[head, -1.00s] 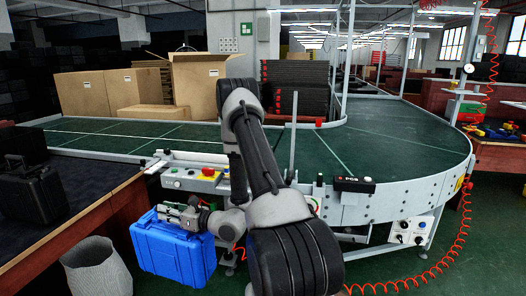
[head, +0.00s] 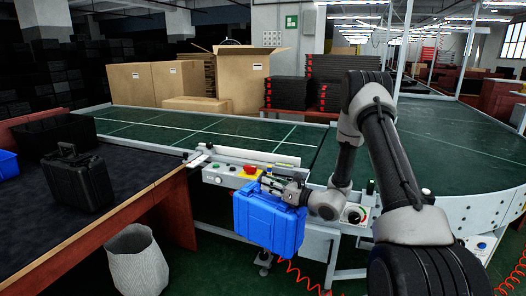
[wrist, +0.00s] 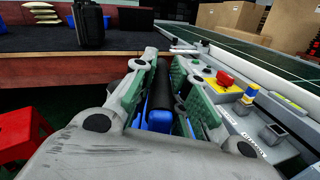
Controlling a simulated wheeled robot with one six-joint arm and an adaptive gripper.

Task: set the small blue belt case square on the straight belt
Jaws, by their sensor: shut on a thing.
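The small blue case (head: 268,222) hangs upright from my gripper (head: 276,184) in the head view, in front of the conveyor's control panel. In the wrist view my gripper (wrist: 168,85) is shut on the case's dark handle, with a strip of the blue case (wrist: 160,120) showing between the fingers. The rest of the case is hidden there. The straight belt (head: 190,130) is green with pale lines and runs behind the panel, beyond the case. It also shows in the wrist view (wrist: 240,52).
The control panel (head: 225,175) with a red button lies between the case and the belt. A black case (head: 80,180) stands on the dark table (head: 120,200) at left. A grey bin (head: 137,262) is on the floor. Cardboard boxes (head: 240,75) stand behind the belt.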

